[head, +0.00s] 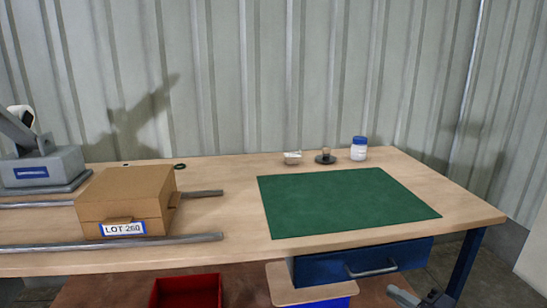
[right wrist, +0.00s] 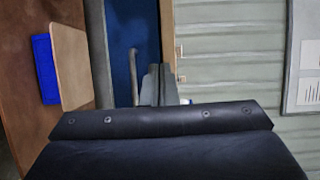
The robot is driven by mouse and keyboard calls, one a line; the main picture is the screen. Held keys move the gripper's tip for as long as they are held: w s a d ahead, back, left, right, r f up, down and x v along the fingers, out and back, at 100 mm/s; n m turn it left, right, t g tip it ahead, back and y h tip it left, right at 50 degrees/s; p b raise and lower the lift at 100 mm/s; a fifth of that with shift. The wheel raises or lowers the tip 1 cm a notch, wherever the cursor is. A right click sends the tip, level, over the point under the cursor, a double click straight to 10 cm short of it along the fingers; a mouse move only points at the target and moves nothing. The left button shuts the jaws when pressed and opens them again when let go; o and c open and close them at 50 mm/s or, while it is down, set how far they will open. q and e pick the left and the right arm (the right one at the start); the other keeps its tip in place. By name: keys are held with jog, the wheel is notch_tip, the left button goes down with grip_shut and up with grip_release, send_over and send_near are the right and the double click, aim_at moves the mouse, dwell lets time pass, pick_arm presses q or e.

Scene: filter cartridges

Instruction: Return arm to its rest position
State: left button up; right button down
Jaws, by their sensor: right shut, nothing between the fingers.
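My right gripper (head: 401,295) shows at the bottom right of the head view, low in front of the bench and below the blue drawer. In the right wrist view its fingers (right wrist: 158,85) are together with nothing between them. Most of my right arm lies outside the head view. My left gripper and left arm are not in view.
The wooden bench (head: 230,235) carries a green mat (head: 345,203), a cardboard box (head: 125,200) marked LOT 260, metal rails and a white jar (head: 359,150). The drawer (head: 340,267) has a protruding handle (head: 371,268). A board-topped blue bin (head: 325,303) and red bin (head: 187,292) stand below.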

jog(key=s+a+r+n+g+y, duration=0.35)
jog(key=s+a+n+g, duration=0.35)
jog(key=a, duration=0.4)
jog(key=s+f+n+g+h, duration=0.2)
jog(key=s+f+n+h, duration=0.15)
jog(key=s+h, duration=0.85)
notch_tip(320, 180, up, 21)
jog(key=s+y+p, duration=0.2)
jog(key=y+p, duration=0.1)
jog(key=p, duration=1.8)
jog(key=shift+s+d+r+p, duration=0.2)
jog(key=shift+s+d+p, duration=0.05)
jog(key=shift+s+p, duration=0.15)
jog(key=shift+m, duration=0.25)
